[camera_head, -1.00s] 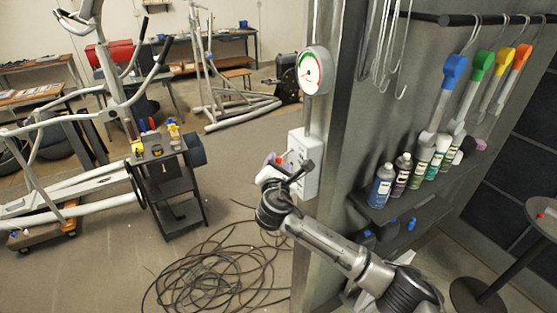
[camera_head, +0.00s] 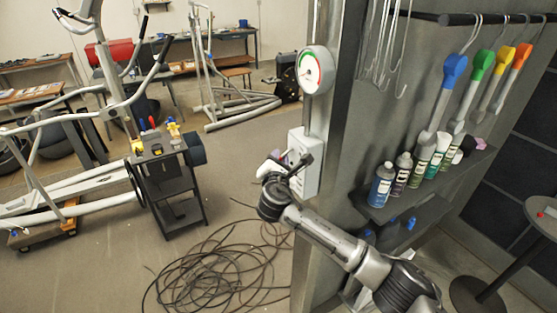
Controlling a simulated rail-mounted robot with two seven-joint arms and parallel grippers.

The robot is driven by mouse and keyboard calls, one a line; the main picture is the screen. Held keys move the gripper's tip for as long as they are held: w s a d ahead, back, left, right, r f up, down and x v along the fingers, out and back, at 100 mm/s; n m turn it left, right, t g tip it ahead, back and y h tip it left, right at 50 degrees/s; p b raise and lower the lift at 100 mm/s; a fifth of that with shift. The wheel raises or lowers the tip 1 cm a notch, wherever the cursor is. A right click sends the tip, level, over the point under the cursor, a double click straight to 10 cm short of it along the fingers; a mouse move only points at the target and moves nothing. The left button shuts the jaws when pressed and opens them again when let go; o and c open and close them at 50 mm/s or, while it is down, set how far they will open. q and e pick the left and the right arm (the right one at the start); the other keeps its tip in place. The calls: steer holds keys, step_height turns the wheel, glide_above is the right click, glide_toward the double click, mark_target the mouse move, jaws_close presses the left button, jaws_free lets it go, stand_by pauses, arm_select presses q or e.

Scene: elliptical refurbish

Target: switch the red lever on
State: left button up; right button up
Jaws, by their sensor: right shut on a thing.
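The red lever (camera_head: 280,157) shows only as a small red spot at the front of a white switch box (camera_head: 310,160) on the grey post. Most of it is hidden by my right gripper (camera_head: 287,161). My right arm comes in from the lower right, and its gripper is at the box's left side, shut on the lever as far as I can see. A round gauge (camera_head: 309,71) with green and red marks sits above the box on a pipe. My left gripper is not in view.
A dark shelf (camera_head: 420,200) with several bottles stands right of the post, under a rail of coloured-handled tools. Coiled black cable (camera_head: 215,268) lies on the floor at lower centre. A small dark cart (camera_head: 176,185) stands at left beside exercise equipment.

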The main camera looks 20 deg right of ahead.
jaws_close()
steer(key=shift+a+r+p, duration=0.1)
steer(key=shift+r+p, duration=0.1)
steer(key=shift+p, duration=0.2)
step_height(320, 180, up, 4)
steer(key=m+g+y+p, duration=0.1)
steer(key=m+y+p, duration=0.1)
steer(key=p, duration=0.5)
steer(key=m+g+y+p, duration=0.1)
steer(key=m+g+p, duration=0.1)
steer(key=m+p, duration=0.2)
steer(key=shift+a+r+m+g+y+p, duration=0.15)
steer(key=shift+m+g+y+p, duration=0.2)
steer(key=shift+p, duration=1.55)
steer(key=shift+r+m+g+y+p, duration=0.2)
steer(key=shift+m+y+p, duration=0.3)
steer(key=shift+p, duration=0.65)
steer(key=o, duration=0.6)
jaws_free()
steer(key=shift+d+f, duration=0.15)
steer(key=shift+d, duration=0.05)
steer(key=shift+o, duration=0.2)
